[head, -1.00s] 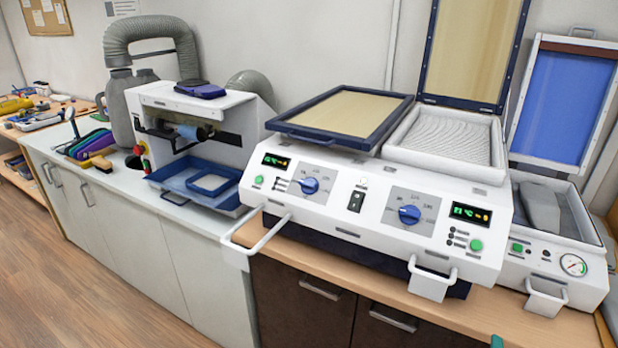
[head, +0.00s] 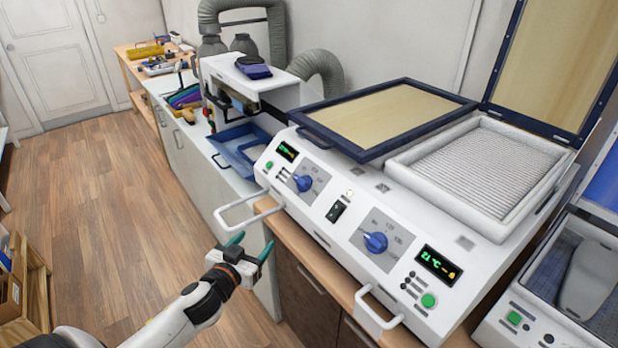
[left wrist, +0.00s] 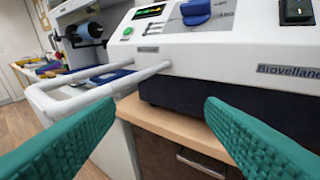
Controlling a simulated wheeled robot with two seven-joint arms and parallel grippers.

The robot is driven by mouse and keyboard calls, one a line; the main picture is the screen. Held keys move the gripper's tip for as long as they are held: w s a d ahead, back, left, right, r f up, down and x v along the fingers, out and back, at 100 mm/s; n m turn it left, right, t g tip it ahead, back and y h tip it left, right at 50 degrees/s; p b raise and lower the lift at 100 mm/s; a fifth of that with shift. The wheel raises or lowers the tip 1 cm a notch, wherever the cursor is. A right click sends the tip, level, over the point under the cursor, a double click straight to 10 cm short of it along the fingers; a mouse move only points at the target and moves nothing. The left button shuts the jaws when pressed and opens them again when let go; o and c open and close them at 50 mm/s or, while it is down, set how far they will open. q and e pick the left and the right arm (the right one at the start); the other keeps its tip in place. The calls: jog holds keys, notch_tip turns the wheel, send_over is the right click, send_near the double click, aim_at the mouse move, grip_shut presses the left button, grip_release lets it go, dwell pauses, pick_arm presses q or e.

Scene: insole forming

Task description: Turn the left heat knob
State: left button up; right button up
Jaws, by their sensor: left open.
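The left heat knob (head: 303,183) is a blue round dial on the sloped front panel of the white heating machine. It shows at the top of the left wrist view (left wrist: 196,10), partly cut by the edge. A second blue knob (head: 375,242) sits further right on the same panel. My left gripper (head: 250,247) has teal fingers and is open and empty. It hangs in front of and below the panel, near the machine's left handle (head: 246,208), apart from the knob. In the left wrist view its fingers (left wrist: 163,130) stand wide apart. My right gripper is not seen.
The left handle (left wrist: 95,91) juts out between my left gripper and the panel's left end. A right handle (head: 376,310) juts from the front. A black switch (head: 336,211) lies between the knobs. The wooden counter edge (left wrist: 165,122) is below.

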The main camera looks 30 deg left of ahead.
pick_arm(q)
notch_tip(320, 180, up, 4)
jog(key=w+d+t, duration=0.1)
jog(key=w+d, duration=0.1)
jog(key=m+h, duration=0.6)
jog(key=h, duration=0.4)
send_near(298, 180)
jog(key=p+x, duration=0.3)
jog(key=x, duration=0.5)
jog(key=shift+w+d, duration=0.35)
jog(key=shift+w, duration=0.15)
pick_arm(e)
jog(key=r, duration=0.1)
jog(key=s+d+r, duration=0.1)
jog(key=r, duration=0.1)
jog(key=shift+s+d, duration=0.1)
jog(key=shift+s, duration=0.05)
pick_arm(q)
jog(key=c, duration=1)
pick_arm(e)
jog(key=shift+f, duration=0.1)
